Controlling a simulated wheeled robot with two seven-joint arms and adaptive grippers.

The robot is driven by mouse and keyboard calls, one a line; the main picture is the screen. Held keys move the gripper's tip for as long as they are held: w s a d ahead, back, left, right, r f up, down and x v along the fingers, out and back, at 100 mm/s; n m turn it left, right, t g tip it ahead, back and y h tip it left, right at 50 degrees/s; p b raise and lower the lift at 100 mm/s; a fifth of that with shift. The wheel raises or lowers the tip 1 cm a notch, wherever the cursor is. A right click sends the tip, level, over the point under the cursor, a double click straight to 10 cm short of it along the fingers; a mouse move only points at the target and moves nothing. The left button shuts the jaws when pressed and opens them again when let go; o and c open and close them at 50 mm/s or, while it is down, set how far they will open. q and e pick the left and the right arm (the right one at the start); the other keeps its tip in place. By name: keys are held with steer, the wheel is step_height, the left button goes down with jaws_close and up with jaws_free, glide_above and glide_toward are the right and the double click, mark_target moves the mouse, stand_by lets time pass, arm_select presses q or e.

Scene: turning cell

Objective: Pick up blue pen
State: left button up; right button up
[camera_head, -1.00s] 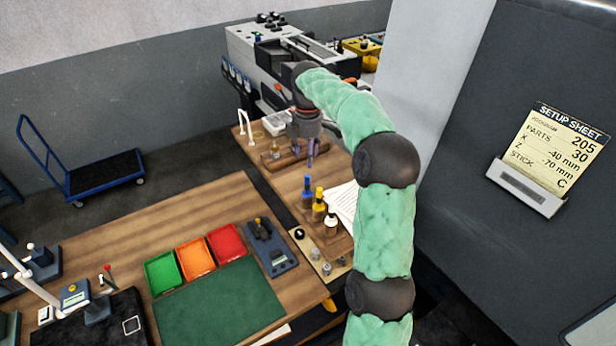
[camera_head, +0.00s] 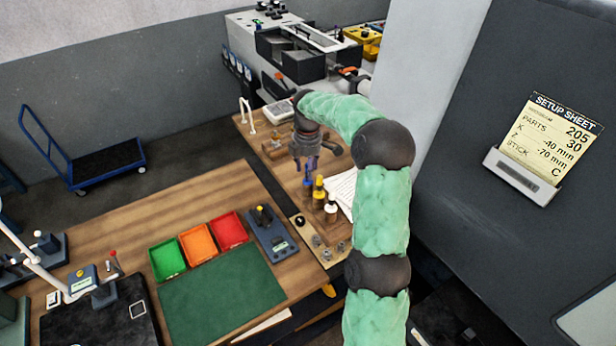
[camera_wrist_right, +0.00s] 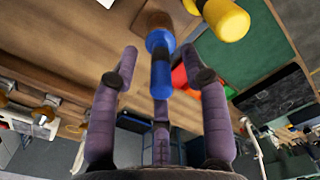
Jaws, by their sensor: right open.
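The blue pen (camera_head: 308,188) looks like a thick blue marker standing upright, at the left end of a short row with a yellow one (camera_head: 319,194) and a white-bodied one. In the right wrist view the blue pen (camera_wrist_right: 160,66) appears between the spread fingers, with a brownish part at its far end. My right gripper (camera_head: 306,167) is open and empty just above and behind the pen in the head view; I cannot tell whether any finger touches it. My left gripper is not in view.
The yellow marker (camera_wrist_right: 228,18) is close beside the blue pen. White papers (camera_head: 343,188) lie to the right. A wooden block (camera_head: 274,152) is behind my gripper. Green, orange and red trays (camera_head: 200,243) and a green mat (camera_head: 222,303) are on the front bench.

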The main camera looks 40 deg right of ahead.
steer(key=shift+s, duration=0.1)
steer(key=shift+c, duration=0.3)
jaws_close()
